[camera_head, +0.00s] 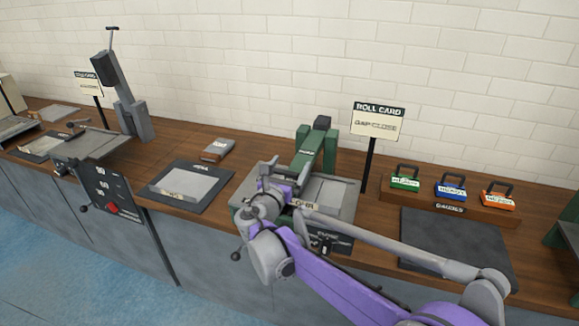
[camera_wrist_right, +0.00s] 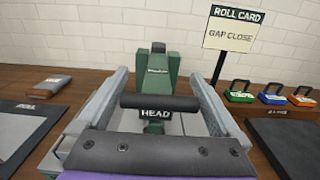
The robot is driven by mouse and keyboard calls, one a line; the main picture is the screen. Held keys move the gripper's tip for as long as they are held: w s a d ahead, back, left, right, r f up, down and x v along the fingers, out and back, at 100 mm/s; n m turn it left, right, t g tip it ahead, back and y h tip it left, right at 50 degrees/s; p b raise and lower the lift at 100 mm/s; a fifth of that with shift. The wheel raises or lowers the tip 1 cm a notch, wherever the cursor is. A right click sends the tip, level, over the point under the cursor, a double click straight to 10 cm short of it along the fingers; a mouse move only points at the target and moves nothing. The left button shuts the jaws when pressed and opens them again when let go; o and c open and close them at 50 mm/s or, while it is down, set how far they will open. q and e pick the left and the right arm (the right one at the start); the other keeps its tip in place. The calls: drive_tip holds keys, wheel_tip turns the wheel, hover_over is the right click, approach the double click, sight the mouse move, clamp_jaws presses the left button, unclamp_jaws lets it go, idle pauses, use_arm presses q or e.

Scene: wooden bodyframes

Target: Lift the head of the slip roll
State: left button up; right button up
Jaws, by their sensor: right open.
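The slip roll is a green machine on the wooden bench, with its green head (camera_head: 312,152) upright at the back between green posts. In the right wrist view the head (camera_wrist_right: 157,68) carries a dark crossbar handle (camera_wrist_right: 160,102) above a green plate marked HEAD (camera_wrist_right: 155,114). My right gripper (camera_head: 272,182) is at the front of the machine and hides part of it. In the wrist view its two grey fingers (camera_wrist_right: 160,76) stand apart, one on each side of the handle, open. Whether they touch the handle's ends I cannot tell. My left gripper is out of view.
A sign reading ROLL CARD, GAP CLOSE (camera_head: 377,122) stands right of the machine. Several gauge blocks sit in a wooden rack (camera_head: 448,207) behind a dark mat (camera_head: 455,245). Another mat with a grey plate (camera_head: 185,184) lies left. A lever machine (camera_head: 125,105) stands farther left.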

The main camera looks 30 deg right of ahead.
clamp_jaws()
idle(0.3)
